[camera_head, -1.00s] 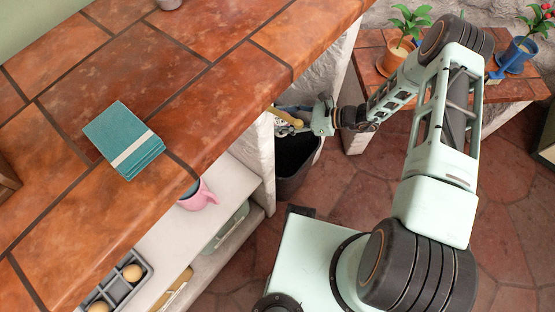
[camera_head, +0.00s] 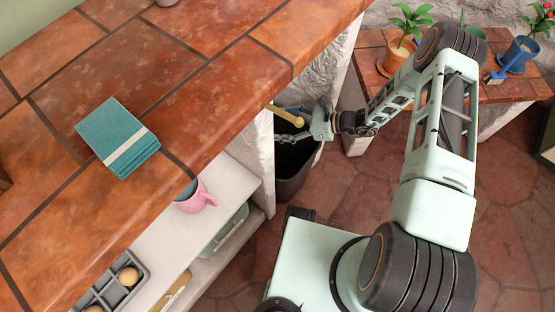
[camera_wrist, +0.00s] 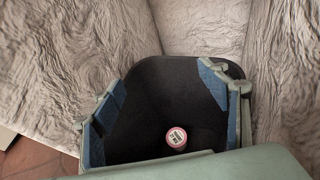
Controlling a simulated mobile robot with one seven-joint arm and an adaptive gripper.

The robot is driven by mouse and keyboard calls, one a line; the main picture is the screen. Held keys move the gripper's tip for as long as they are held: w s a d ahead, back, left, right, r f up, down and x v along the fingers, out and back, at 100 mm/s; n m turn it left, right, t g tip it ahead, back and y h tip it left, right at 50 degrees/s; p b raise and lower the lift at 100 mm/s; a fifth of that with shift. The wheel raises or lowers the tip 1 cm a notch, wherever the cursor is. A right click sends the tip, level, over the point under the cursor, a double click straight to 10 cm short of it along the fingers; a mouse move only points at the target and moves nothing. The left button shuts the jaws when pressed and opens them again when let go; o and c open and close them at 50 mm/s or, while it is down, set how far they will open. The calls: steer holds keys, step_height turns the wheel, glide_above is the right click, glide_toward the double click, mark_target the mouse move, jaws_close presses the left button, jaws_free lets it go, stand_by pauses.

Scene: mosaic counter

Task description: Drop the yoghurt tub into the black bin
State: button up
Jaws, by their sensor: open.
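The black bin (camera_head: 290,180) stands on the floor beyond the end of the counter. Its dark inside (camera_wrist: 155,105) fills the middle of the wrist view. The yoghurt tub (camera_wrist: 177,137), small with a pink rim and a pale label, is inside the bin, apart from my fingers. It cannot be made out in the head view. My gripper (camera_head: 293,136) is over the bin's mouth. In the wrist view my gripper (camera_wrist: 163,80) is open and empty, with its blue-padded fingers spread to either side.
Rough pale walls (camera_wrist: 205,28) close in around the bin. The tiled counter (camera_head: 200,95) bears a teal stack (camera_head: 117,138). A tan rod (camera_head: 285,115) shows near my gripper. A pink mug (camera_head: 196,196) is on the shelf below. Potted plants stand on the tiled bench (camera_head: 510,90).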

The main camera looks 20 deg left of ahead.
steer(key=v, duration=0.7)
steer(key=shift+d, duration=0.25)
steer(key=shift+r, duration=0.1)
